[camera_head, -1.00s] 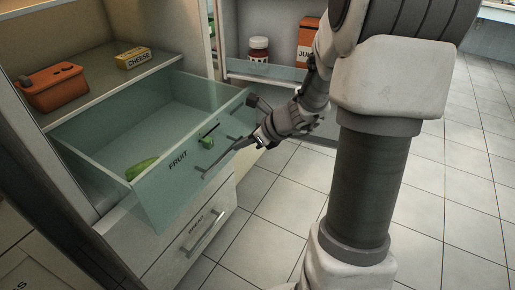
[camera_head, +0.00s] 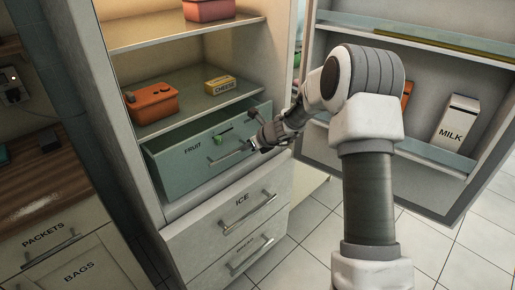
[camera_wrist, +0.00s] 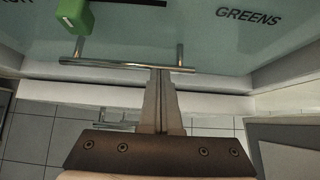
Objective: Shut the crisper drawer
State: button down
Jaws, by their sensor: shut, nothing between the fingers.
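The crisper drawer (camera_head: 190,158), a teal see-through drawer labelled FRUIT, sits in the fridge below a shelf. It stands slightly out in the head view. Its bar handle (camera_head: 228,155) is on the front. My gripper (camera_head: 252,146) is at the right end of this handle. In the wrist view the shut fingers (camera_wrist: 160,85) reach up to the bar handle (camera_wrist: 120,65) near its right end; whether they touch it I cannot tell. A green slider (camera_wrist: 75,14) and the word GREENS show on the drawer front (camera_wrist: 205,45). Most of the drawer's inside is hidden.
An orange container (camera_head: 152,102) and a cheese box (camera_head: 220,85) stand on the shelf above. The ICE drawer (camera_head: 228,212) is below. The open fridge door (camera_head: 400,165) at the right holds a milk carton (camera_head: 456,122). Tiled floor (camera_head: 310,225) is clear in front.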

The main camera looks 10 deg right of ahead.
jog(key=shift+w+a+r+p, duration=0.1)
jog(key=shift+w+a+p, duration=0.1)
jog(key=shift+w+a, duration=0.25)
jog(key=shift+w+a+p, duration=0.15)
jog(key=shift+w+a, duration=0.05)
jog(key=shift+w, duration=0.4)
jog(key=shift+a, duration=0.1)
